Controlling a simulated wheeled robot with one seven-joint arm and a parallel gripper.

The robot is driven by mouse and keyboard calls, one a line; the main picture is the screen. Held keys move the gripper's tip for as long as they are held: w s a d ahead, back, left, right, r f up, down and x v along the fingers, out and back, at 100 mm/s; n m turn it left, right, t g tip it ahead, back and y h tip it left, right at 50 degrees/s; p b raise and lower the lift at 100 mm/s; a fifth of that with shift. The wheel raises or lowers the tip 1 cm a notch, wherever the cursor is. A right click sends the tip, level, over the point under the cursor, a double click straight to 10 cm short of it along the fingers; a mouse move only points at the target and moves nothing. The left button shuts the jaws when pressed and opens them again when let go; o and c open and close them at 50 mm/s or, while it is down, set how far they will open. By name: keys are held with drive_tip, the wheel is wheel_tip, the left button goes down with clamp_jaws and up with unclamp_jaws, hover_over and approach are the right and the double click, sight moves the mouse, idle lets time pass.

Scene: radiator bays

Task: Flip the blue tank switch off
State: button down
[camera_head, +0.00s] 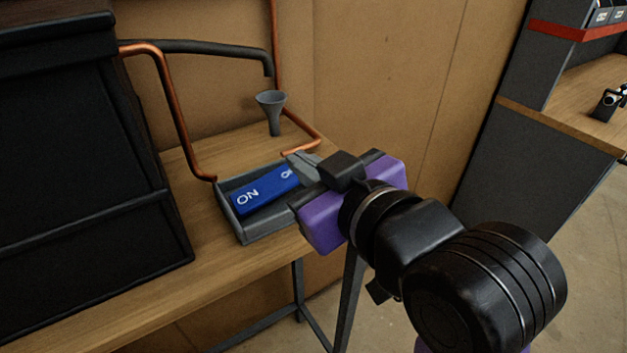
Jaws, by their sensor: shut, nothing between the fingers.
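The blue tank switch (262,193) is a blue rocker in a grey housing (236,224) on the wooden bench. White letters "ON" show at its left end, and its right end carries lettering that is partly hidden. My gripper (297,160) is shut and empty. Its grey fingers are over the right end of the switch and hide part of that end and of the housing. I cannot tell whether the fingertips touch the rocker. The left end of the rocker is in clear view.
A large black box (85,165) stands left of the switch. Copper pipes (178,115) and a black pipe (210,47) run behind it. A grey funnel (271,108) stands behind the switch. The bench front (190,285) is clear. Another workstation (570,115) is at the right.

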sight(294, 183)
drive_tip(key=x, duration=0.5)
drive_tip(key=shift+w+a+r, duration=0.1)
drive_tip(key=f, duration=0.2)
drive_tip(key=shift+d+f, duration=0.3)
drive_tip(key=shift+w+d+f, duration=0.1)
drive_tip(key=shift+w+f, duration=0.05)
drive_tip(key=shift+f, duration=0.55)
drive_tip(key=shift+p, duration=0.3)
drive_tip(key=shift+w+d+m+p, duration=0.15)
drive_tip(key=shift+d+m+p, duration=0.15)
drive_tip(key=shift+m+p, duration=0.4)
drive_tip(key=shift+w+d+f+m+g+y+p, duration=0.15)
drive_tip(key=shift+f+m+g+y+p, duration=0.15)
drive_tip(key=shift+m+y+p, duration=0.25)
drive_tip(key=shift+d+f+m+y, duration=0.1)
drive_tip(key=shift+f+m+y, duration=0.15)
drive_tip(key=shift+f+m, duration=0.45)
drive_tip(key=shift+r, duration=0.15)
